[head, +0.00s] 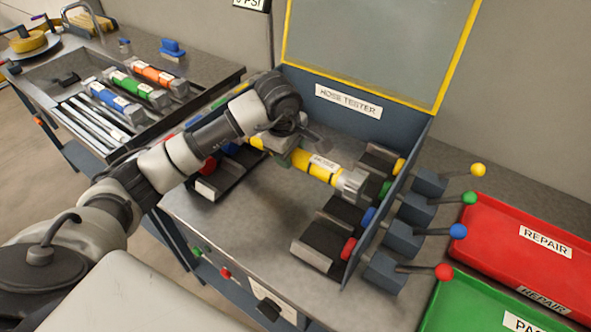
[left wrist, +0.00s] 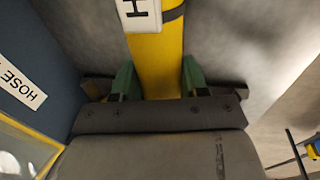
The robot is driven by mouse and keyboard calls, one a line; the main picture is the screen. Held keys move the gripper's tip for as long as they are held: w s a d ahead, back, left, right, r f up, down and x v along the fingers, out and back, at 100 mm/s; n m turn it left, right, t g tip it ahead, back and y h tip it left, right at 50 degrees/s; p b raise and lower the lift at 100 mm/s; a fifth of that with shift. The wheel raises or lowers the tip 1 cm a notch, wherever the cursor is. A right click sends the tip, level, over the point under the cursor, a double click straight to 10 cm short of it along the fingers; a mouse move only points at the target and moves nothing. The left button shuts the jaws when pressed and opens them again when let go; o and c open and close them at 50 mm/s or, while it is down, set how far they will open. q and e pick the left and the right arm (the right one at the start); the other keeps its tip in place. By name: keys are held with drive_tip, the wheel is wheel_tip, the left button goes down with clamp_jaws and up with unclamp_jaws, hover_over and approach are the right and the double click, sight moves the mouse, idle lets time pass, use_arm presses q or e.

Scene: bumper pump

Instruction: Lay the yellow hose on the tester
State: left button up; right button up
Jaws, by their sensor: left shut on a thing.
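The yellow hose (head: 322,173) has a white label, dark bands and a silver fitting at its right end. My left gripper (head: 287,157) is shut around its yellow body; in the left wrist view the green fingers (left wrist: 155,80) press on both sides of the hose (left wrist: 158,62). The hose lies crosswise over the hose tester (head: 245,222), towards its back panel. The silver end is near the black cradles by the yellow and green ports; I cannot tell whether it touches them. My arm hides much of the hose's left end. My right gripper is out of view.
Coloured levers stand right of the tester's side wall (head: 392,205). A red repair tray (head: 490,225) and a green tray (head: 465,300) lie further right. Blue, green (head: 138,88) and orange hoses lie on the left bench. The tester's front middle is clear.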

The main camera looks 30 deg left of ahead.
use_arm(q)
wheel_tip(320, 180, down, 3)
drive_tip(key=shift+s+f, duration=0.1)
drive_tip(key=shift+s, duration=0.05)
wheel_tip(320, 180, down, 4)
drive_tip(key=shift+r+p, duration=0.2)
drive_tip(key=shift+p, duration=0.3)
drive_tip(key=shift+f, duration=0.1)
drive_tip(key=shift+f, duration=0.1)
drive_tip(key=o, duration=1.3)
drive_tip(key=shift+r, duration=0.25)
drive_tip(key=r, duration=0.3)
drive_tip(key=s+r, duration=0.1)
drive_tip(key=r, duration=0.3)
drive_tip(key=s+r+b, duration=0.1)
drive_tip(key=r, duration=0.3)
drive_tip(key=shift+s+a+r, duration=0.15)
drive_tip(key=shift+r, duration=0.1)
